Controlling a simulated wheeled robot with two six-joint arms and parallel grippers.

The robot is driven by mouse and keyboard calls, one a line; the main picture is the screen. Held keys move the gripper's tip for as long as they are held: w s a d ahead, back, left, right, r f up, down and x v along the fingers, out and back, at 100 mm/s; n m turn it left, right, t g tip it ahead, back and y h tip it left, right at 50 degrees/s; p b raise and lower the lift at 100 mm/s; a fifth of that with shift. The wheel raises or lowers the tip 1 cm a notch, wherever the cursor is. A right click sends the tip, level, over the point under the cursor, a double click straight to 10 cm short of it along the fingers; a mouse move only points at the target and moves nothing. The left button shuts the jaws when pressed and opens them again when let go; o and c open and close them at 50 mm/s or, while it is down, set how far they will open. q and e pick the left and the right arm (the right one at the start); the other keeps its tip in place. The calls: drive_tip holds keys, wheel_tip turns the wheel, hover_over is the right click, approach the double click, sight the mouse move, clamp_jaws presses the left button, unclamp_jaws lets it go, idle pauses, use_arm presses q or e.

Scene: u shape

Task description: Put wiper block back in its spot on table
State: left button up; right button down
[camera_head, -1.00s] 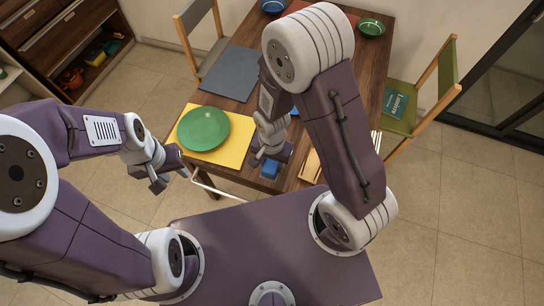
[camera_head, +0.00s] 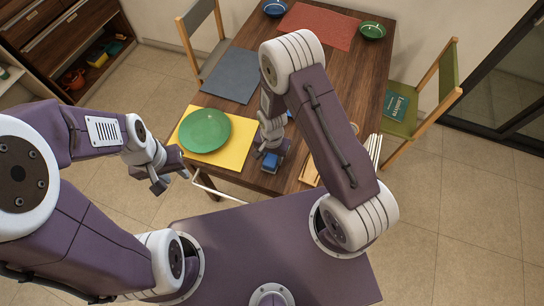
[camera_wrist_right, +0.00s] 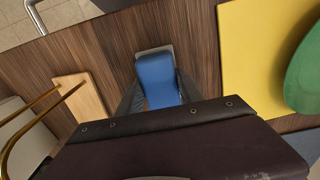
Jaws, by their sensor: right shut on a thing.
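The wiper block (camera_head: 270,161) is blue and sits near the front edge of the wooden table, right of the yellow mat. It also shows in the right wrist view (camera_wrist_right: 157,78), with a pale grey edge at its far end. My right gripper (camera_wrist_right: 158,92) is shut on it, one dark finger on each side. In the head view the right gripper (camera_head: 272,150) is partly hidden by its own wrist. Whether the block touches the table is hard to tell. My left gripper (camera_head: 170,178) is open and empty, off the table's front left corner.
A green plate (camera_head: 204,130) lies on the yellow mat (camera_head: 239,155). A light wooden board (camera_wrist_right: 83,93) and a gold wire rack (camera_wrist_right: 20,132) are on the block's other side. A grey mat (camera_head: 230,75), a red mat (camera_head: 318,25) and bowls lie farther back. Chairs stand at both sides.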

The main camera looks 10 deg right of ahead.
sight(272, 157)
drive_tip(key=shift+f, duration=0.2)
drive_tip(key=c, duration=0.8)
unclamp_jaws()
drive_tip(key=shift+o, duration=0.2)
drive_tip(key=shift+r, duration=0.1)
wheel_tip(272, 157, up, 12)
drive_tip(key=s+d+r+n+t, duration=0.1)
drive_tip(key=s+d+r+n, duration=0.5)
drive_tip(key=s+d+r, duration=0.1)
drive_tip(key=shift+s+r+n, duration=0.3)
drive_tip(key=shift+s+r, duration=0.3)
drive_tip(key=shift+r, duration=0.1)
